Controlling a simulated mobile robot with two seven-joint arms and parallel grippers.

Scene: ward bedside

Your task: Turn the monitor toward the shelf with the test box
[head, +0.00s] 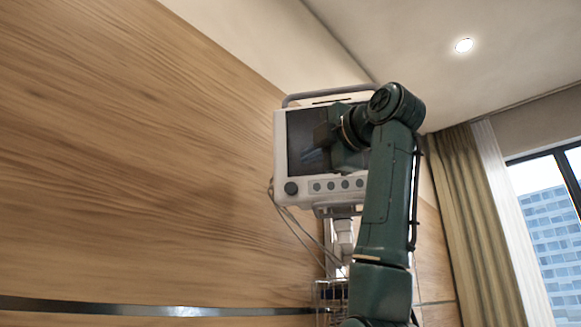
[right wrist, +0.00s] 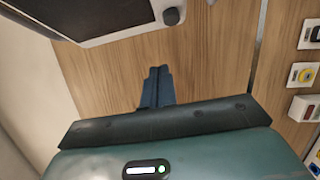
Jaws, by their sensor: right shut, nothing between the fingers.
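The monitor (head: 281,150) is a white patient monitor with a dark screen, a top handle, a knob and a row of buttons. It stands on a pole mount by the wood wall, its screen facing my side. In the right wrist view its lower corner with the knob (right wrist: 172,16) shows at the upper left. My right gripper (head: 318,157) is in front of the screen and hides part of it. In the right wrist view its fingers (right wrist: 157,84) are shut and empty, with a gap in the picture to the monitor. Contact elsewhere cannot be told. No shelf or test box shows.
A wire basket (head: 328,294) hangs on the stand below the monitor, and cables (head: 297,232) hang at its left. The wood wall panel (head: 130,150) runs behind. Wall outlets (right wrist: 302,75) show at the right in the wrist view. A curtain (head: 470,200) and window are at the right.

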